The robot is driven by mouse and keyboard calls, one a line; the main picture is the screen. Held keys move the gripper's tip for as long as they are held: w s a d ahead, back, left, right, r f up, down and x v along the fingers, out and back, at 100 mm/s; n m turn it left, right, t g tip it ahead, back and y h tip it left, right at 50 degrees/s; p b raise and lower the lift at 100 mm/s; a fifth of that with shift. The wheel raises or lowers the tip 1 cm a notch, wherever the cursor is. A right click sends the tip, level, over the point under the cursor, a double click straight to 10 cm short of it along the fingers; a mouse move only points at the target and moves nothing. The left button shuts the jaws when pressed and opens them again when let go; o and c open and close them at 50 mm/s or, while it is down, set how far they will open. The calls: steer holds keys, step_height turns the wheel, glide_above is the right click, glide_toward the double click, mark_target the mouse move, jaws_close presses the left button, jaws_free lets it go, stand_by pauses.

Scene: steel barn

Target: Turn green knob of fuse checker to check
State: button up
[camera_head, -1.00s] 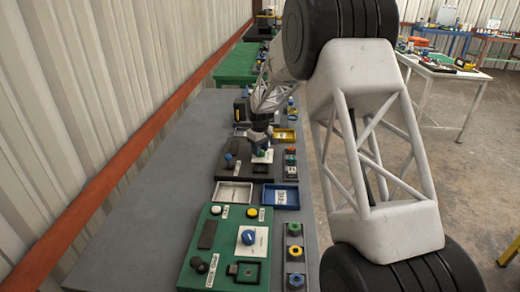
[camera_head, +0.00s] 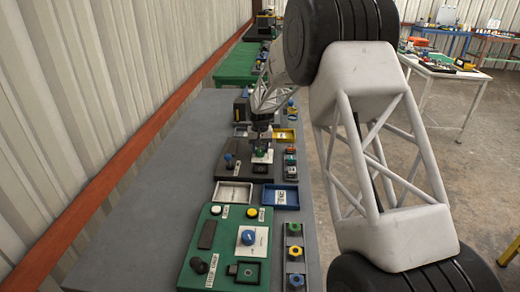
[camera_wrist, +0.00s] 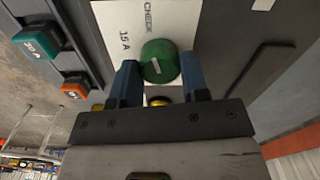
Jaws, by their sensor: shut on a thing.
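The green knob (camera_wrist: 158,52) is round with a short pale pointer mark, on a white plate (camera_wrist: 117,22) printed "CHECK" and "15 A". The blue fingers of my gripper (camera_wrist: 158,70) are shut on the knob, one on each side; the pointer mark sits slightly tilted in the wrist view. In the head view my gripper (camera_head: 262,148) comes down over the knob on the dark fuse checker (camera_head: 232,172), and the fingers partly hide the knob there.
A blue knob stands left on the same dark box. Teal (camera_wrist: 41,40) and orange (camera_wrist: 76,85) fuses sit in a strip beside it. Nearer are a pale tray (camera_head: 233,193), a blue tray (camera_head: 280,196) and a green panel (camera_head: 225,250). The bench's left side is clear.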

mark_target(260, 150)
stand_by(0.3)
steer(key=o, duration=0.9)
steer(key=shift+r, duration=3.9)
